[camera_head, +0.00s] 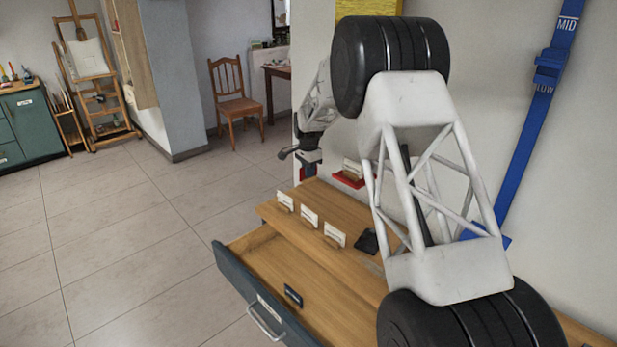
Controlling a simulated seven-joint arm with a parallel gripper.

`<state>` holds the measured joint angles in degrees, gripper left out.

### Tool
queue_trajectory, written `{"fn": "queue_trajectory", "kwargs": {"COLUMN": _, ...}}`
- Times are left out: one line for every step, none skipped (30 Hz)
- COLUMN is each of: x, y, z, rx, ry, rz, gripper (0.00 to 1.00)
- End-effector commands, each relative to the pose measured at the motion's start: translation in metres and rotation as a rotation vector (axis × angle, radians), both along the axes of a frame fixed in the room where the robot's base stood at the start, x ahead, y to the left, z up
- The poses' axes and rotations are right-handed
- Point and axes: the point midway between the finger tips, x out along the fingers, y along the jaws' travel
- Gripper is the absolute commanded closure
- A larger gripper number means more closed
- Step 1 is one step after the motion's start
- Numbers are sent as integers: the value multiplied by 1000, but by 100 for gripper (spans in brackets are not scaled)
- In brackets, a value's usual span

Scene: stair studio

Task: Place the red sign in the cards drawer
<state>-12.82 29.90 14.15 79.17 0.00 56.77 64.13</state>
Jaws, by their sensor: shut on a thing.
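My gripper (308,159) is at the far end of the wooden top, small in the picture and partly turned away. It is shut on a small red sign (309,172), which hangs below the fingers beside the far edge of the top. Much of the sign's face is too small to read. The open drawer (252,260) has a dark blue-grey front with a pale label (269,309), too small to read, and a metal handle. A small dark blue sign (293,295) is inside it.
Several white cards in wooden holders (310,217) line the raised wooden top (325,198). A red tray (347,182) with a card holder and a dark object (367,241) are also there. My arm hides the right side. A wooden chair (234,98) stands far back; the floor is clear.

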Motion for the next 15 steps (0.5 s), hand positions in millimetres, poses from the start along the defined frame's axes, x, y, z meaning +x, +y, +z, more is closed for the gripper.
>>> {"fn": "queue_trajectory", "kwargs": {"x": 0, "y": 0, "z": 0, "rx": 0, "ry": 0, "rz": 0, "gripper": 100}}
{"fn": "queue_trajectory", "kwargs": {"x": 0, "y": 0, "z": 0, "rx": 0, "ry": 0, "rz": 0, "gripper": 100}}
{"fn": "queue_trajectory", "kwargs": {"x": 0, "y": 0, "z": 0, "rx": 0, "ry": 0, "rz": 0, "gripper": 100}}
{"fn": "queue_trajectory", "kwargs": {"x": 0, "y": 0, "z": 0, "rx": 0, "ry": 0, "rz": 0, "gripper": 100}}
{"fn": "queue_trajectory", "kwargs": {"x": 0, "y": 0, "z": 0, "rx": 0, "ry": 0, "rz": 0, "gripper": 100}}
{"fn": "queue_trajectory", "kwargs": {"x": 0, "y": 0, "z": 1, "rx": 0, "ry": 0, "rz": 0, "gripper": 100}}
{"fn": "queue_trajectory", "kwargs": {"x": 0, "y": 0, "z": 2, "rx": 1, "ry": -1, "rz": 0, "gripper": 100}}
{"fn": "queue_trajectory", "kwargs": {"x": 0, "y": 0, "z": 3, "rx": 1, "ry": -1, "rz": 0, "gripper": 100}}
{"fn": "queue_trajectory", "kwargs": {"x": 0, "y": 0, "z": 5, "rx": 0, "ry": -1, "rz": 0, "gripper": 100}}
{"fn": "queue_trajectory", "kwargs": {"x": 0, "y": 0, "z": 7, "rx": 0, "ry": -1, "rz": 0, "gripper": 100}}
{"fn": "queue_trajectory", "kwargs": {"x": 0, "y": 0, "z": 10, "rx": 0, "ry": -2, "rz": 0, "gripper": 100}}
{"fn": "queue_trajectory", "kwargs": {"x": 0, "y": 0, "z": 14, "rx": 0, "ry": -2, "rz": 0, "gripper": 100}}
{"fn": "queue_trajectory", "kwargs": {"x": 0, "y": 0, "z": 18, "rx": 0, "ry": -2, "rz": 0, "gripper": 100}}
{"fn": "queue_trajectory", "kwargs": {"x": 0, "y": 0, "z": 22, "rx": 0, "ry": -1, "rz": 0, "gripper": 100}}
{"fn": "queue_trajectory", "kwargs": {"x": 0, "y": 0, "z": 28, "rx": 0, "ry": -2, "rz": 0, "gripper": 100}}
